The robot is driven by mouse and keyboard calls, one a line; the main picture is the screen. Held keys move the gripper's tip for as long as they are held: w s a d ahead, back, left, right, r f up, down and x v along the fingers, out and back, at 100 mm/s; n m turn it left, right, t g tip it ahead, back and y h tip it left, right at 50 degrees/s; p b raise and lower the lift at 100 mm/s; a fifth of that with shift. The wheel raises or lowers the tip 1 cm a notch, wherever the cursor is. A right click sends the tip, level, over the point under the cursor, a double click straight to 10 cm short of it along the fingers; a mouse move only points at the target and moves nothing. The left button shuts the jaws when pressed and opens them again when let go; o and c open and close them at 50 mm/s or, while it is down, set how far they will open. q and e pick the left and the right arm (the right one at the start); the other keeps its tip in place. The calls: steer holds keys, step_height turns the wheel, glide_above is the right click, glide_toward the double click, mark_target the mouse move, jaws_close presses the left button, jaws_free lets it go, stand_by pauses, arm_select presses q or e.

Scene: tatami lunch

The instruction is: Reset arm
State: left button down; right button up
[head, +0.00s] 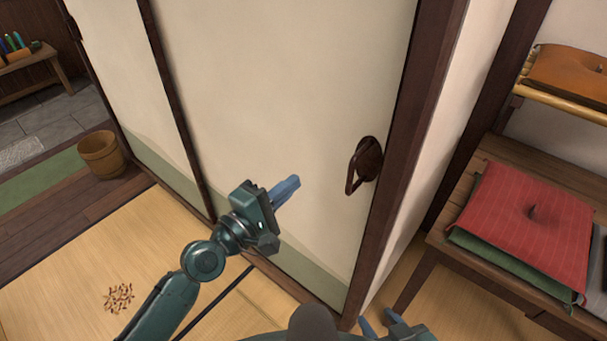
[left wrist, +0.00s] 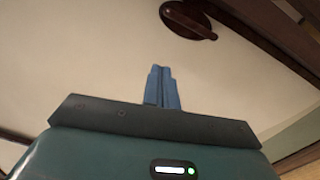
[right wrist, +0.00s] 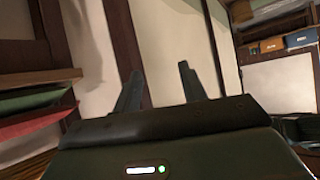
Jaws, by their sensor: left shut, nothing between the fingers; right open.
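My left gripper (head: 287,190) is shut and empty in front of a cream sliding door panel (head: 280,90). Its closed blue fingers also show in the left wrist view (left wrist: 163,88). A dark brown door pull (head: 365,165) with a looped handle is on the panel, to the right of the left gripper and apart from it; it shows at the top of the left wrist view (left wrist: 188,20). My right gripper (head: 382,325) is at the bottom edge of the head view, partly cut off. In the right wrist view its two fingers (right wrist: 158,88) stand apart with nothing between them.
A wooden bench (head: 448,243) at the right holds red and green cushions (head: 530,225). A wooden bucket (head: 101,155) stands at the left. Brown bits (head: 118,298) lie on the tatami floor (head: 60,285).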

arm_select(q)
steer(key=s+a+f+m+g+y+p, duration=0.1)
steer(key=s+a+f+m+y, duration=0.3)
steer(key=s+f+m, duration=0.3)
steer(key=s+a+f+m+g+y+p, duration=0.1)
steer(key=s+a+f+m+g+y, duration=0.1)
steer(key=s+a+f+m+y, duration=0.2)
steer(key=s+a+f+m, duration=0.2)
steer(key=s+f+m, duration=0.2)
steer(key=s+f, duration=0.2)
steer(key=shift+s+f+g+y, duration=0.15)
steer(key=shift+s+g+y, duration=0.1)
steer(key=shift+g+y, duration=0.05)
steer(key=shift+a, duration=0.1)
